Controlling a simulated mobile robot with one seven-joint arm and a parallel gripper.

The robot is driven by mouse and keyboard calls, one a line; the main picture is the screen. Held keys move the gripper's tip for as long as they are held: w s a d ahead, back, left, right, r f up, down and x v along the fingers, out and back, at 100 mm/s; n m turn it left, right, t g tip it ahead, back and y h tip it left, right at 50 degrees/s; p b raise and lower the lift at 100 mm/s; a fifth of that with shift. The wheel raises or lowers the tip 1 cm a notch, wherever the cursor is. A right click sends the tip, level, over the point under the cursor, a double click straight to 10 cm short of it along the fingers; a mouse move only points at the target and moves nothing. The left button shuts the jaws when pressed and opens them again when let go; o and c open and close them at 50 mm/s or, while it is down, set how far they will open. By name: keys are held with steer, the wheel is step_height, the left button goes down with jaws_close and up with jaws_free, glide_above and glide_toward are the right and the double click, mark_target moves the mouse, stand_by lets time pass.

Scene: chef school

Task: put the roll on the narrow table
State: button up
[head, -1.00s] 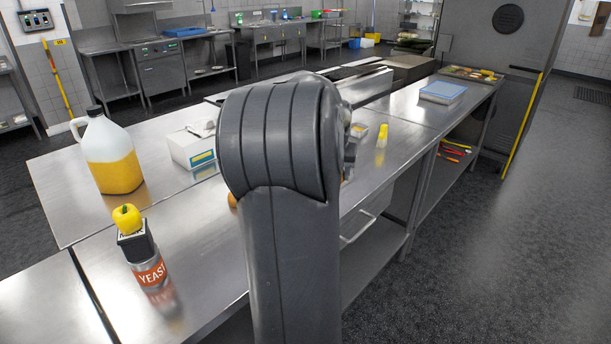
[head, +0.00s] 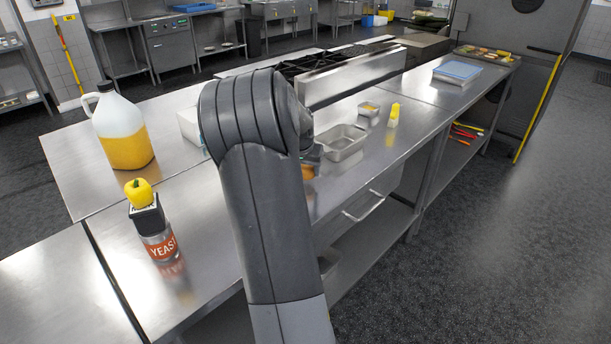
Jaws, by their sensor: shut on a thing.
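My arm rises in front of the steel tables and hides much of the middle. A small part of my gripper (head: 313,153) shows at the right edge of the arm; its fingertips are hidden. An orange-brown rounded thing, the roll (head: 308,172), shows just below it, mostly covered, and my gripper is shut on it. Long steel tables (head: 200,262) run from the front left to the back right. I cannot tell which of them is the narrow table.
A jug of yellow liquid (head: 124,135) and a yeast can (head: 160,246) with a black box and yellow pepper (head: 139,191) on top stand at left. A steel pan (head: 345,142), a yellow piece (head: 393,116) and a blue-topped box (head: 457,71) stand further right. The right floor is clear.

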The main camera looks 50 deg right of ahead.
steer(key=shift+f, duration=1.4)
steer(key=shift+f, duration=0.1)
steer(key=o, duration=1)
steer(key=shift+c, duration=0.2)
